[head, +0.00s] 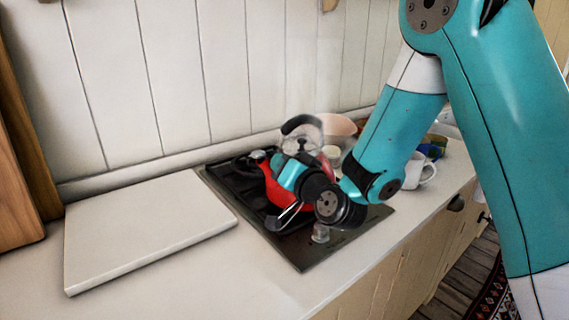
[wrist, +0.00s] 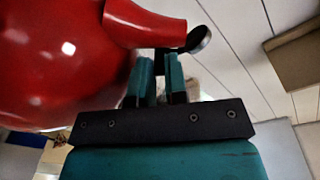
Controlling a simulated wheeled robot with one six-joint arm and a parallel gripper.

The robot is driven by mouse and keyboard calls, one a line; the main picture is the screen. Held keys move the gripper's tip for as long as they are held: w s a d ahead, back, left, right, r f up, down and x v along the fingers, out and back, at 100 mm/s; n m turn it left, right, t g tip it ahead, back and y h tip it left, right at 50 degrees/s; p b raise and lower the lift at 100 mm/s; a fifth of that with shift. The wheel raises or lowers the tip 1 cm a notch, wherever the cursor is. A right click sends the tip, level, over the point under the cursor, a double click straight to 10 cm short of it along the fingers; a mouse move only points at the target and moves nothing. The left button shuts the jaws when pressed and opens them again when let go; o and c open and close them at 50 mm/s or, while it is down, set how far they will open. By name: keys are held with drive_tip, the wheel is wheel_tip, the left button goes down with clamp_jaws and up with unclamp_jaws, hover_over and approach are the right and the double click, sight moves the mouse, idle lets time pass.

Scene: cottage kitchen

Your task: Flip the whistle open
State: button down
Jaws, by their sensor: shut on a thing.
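The red kettle (head: 274,190) stands on the stove, its dark handle arched above it. In the wrist view its round red body (wrist: 50,60) fills the upper left and its spout (wrist: 145,24) points right. The small dark round whistle (wrist: 200,40) sits at the spout's mouth; I cannot tell how far it is tilted. My gripper (wrist: 161,64) is just below the spout, its teal fingers close together on the dark whistle's lever. In the head view, my arm hides part of the kettle, and the fingertips cannot be made out.
The dark stove top (head: 310,255) is set in the pale counter. A white board (head: 145,232) lies to its left. A pinkish bowl (head: 338,127) and a white mug (head: 414,172) stand behind and right of the kettle. The panelled wall is close behind.

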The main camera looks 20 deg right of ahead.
drive_tip(key=shift+s+a+f+m, duration=0.1)
drive_tip(key=shift+a+f+m, duration=0.1)
drive_tip(key=shift+m, duration=0.95)
drive_tip(key=shift+a+f+m, duration=0.1)
drive_tip(key=shift+a+m, duration=0.1)
drive_tip(key=shift+m, duration=0.9)
drive_tip(key=shift+s+a+f+m, duration=0.1)
drive_tip(key=shift+a+f+m, duration=0.1)
drive_tip(key=shift+m, duration=0.95)
drive_tip(key=c, duration=1.1)
unclamp_jaws()
drive_tip(key=shift+c, duration=0.2)
drive_tip(key=shift+d, duration=0.1)
